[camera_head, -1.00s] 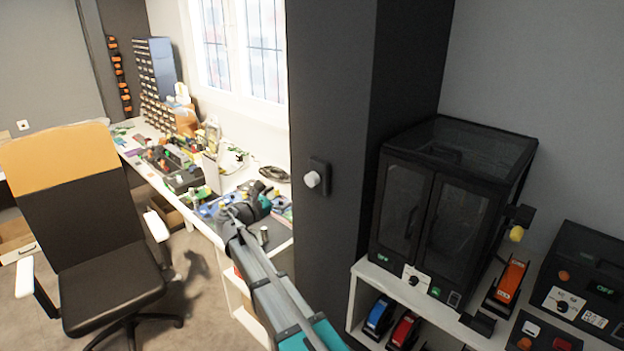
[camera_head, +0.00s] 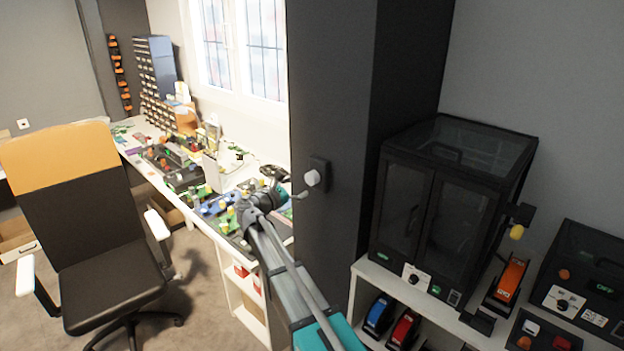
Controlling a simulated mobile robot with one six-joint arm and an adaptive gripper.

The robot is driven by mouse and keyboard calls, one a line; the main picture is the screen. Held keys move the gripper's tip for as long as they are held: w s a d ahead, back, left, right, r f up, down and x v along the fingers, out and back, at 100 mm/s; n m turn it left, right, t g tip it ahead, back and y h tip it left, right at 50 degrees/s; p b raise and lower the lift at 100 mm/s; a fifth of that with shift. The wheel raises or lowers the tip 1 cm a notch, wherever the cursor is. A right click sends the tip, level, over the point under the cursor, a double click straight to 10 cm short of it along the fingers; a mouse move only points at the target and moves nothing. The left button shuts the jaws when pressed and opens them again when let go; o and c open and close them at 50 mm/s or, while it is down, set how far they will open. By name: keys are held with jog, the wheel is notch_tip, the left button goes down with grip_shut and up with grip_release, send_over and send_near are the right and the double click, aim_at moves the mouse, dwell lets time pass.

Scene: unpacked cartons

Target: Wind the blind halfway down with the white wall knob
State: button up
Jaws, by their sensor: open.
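The white wall knob (camera_head: 312,178) sits on a dark plate on the side of a dark pillar in the middle of the view. My gripper (camera_head: 298,196) is open, just left of the knob and slightly below it in the picture. Its fingers look thin and dark here, and nothing shows between them. I cannot tell for sure whether a fingertip touches the knob. The window (camera_head: 240,45) shows at the upper left of the pillar. No lowered blind is seen over its visible part; its top is out of frame.
A white workbench (camera_head: 222,228) crowded with parts runs left of my arm. An office chair (camera_head: 95,230) stands at the left. Right of the pillar (camera_head: 335,90), a black glass-doored cabinet (camera_head: 440,215) stands on a white shelf with a red-orange tool (camera_head: 510,280) and switch boxes.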

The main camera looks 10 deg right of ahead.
aim_at(309, 179)
jog(key=shift+x, duration=3.6)
jog(key=c, duration=1.1)
jog(key=shift+c, duration=0.2)
jog(key=shift+m, duration=0.3)
